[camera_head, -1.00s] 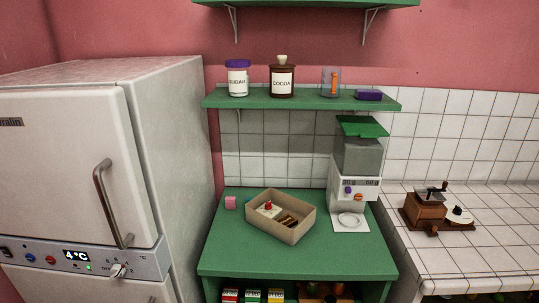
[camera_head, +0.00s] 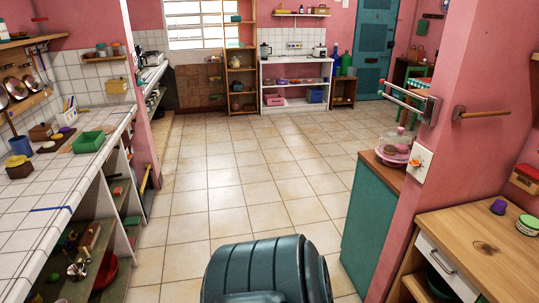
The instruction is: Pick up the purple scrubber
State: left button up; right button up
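I cannot surely pick out the purple scrubber. A small purple thing (camera_head: 499,207) stands on the wooden counter at the right, beside a round green-and-white tub. Another small purple thing (camera_head: 65,130) is on the white tiled counter at the left. Both are too small to tell what they are. Neither of my grippers is in view.
A tiled floor (camera_head: 240,190) lies open ahead. A dark ribbed rounded thing (camera_head: 265,270) is close at the bottom middle. The left tiled counter (camera_head: 35,215) and right wooden counter (camera_head: 480,240) flank it. A white shelf unit (camera_head: 297,80) stands at the back.

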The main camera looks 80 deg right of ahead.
aim_at(499, 208)
jog(key=z, duration=4.4)
jog(key=i+j+z, duration=0.3)
jog(key=i+j, duration=0.05)
jog(key=i, duration=0.05)
